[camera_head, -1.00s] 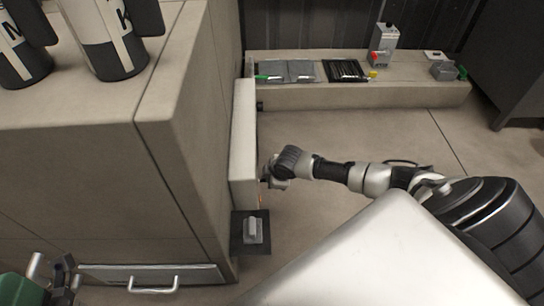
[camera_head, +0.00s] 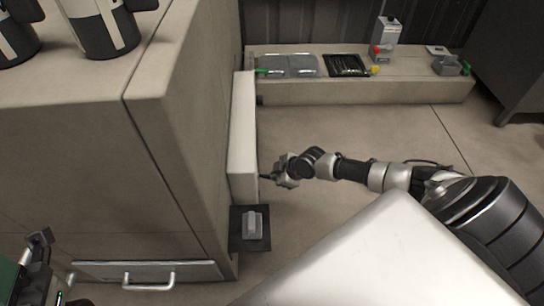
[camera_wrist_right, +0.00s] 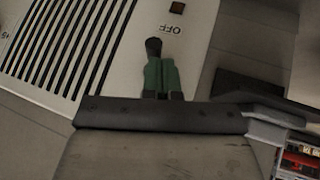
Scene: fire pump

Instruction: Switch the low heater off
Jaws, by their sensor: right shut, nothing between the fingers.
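The low heater (camera_head: 243,135) is a pale box on the side of the beige block, seen edge-on in the head view. In the right wrist view its face (camera_wrist_right: 115,35) has a dark slotted grille, an OFF label and a small dark red square. A dark knob-like piece (camera_wrist_right: 153,47) stands below the label. My right gripper (camera_head: 276,175) is at the heater's front face near its lower end. Its green fingers (camera_wrist_right: 160,76) are shut and empty, right by the dark piece; I cannot tell whether they touch it. Parts of my left arm show at the lower left; its fingers are unclear.
A dark plate with a grey block (camera_head: 252,225) is below the heater. A drawer with a handle (camera_head: 150,280) is at the lower left.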

